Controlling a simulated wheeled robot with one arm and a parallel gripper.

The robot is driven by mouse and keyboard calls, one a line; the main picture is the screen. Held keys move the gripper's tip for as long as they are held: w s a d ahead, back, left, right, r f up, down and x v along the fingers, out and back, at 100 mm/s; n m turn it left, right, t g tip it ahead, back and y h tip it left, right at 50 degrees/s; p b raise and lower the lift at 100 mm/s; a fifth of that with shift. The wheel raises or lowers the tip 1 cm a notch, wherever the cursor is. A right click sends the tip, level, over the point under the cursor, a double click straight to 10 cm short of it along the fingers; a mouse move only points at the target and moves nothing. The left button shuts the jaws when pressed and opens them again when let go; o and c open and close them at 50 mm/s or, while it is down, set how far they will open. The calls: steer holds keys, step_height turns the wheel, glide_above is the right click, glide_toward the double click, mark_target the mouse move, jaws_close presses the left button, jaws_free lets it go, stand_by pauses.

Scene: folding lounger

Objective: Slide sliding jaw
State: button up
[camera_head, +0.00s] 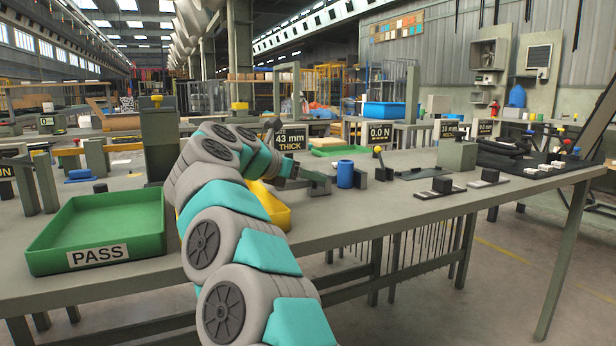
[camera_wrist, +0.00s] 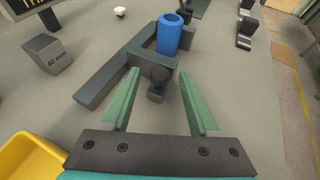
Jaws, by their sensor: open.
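A grey measuring frame (camera_wrist: 100,84) lies on the bench, with long bars running toward a blue cylinder (camera_wrist: 169,36). In the wrist view a dark round knob (camera_wrist: 161,75) on a small dark block, apparently the sliding jaw, sits near the frame's near side. My gripper (camera_wrist: 158,71) is open, its two green fingers on either side of the knob, with a gap visible to each. Nothing is held. In the head view my arm partly covers the frame (camera_head: 318,184); the blue cylinder (camera_head: 345,173) stands upright at its right.
A grey block marked 40 mm (camera_wrist: 45,54) stands left of the frame. A yellow tray (camera_wrist: 22,158) is at the near left. The green PASS tray (camera_head: 97,232) lies left of my arm. Bare bench (camera_head: 390,204) shows at the front right.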

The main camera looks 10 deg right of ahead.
steer(key=v, duration=0.7)
steer(key=shift+s+a+r+b, duration=0.2)
steer(key=shift+a+b, duration=0.05)
steer(key=shift+b, duration=0.05)
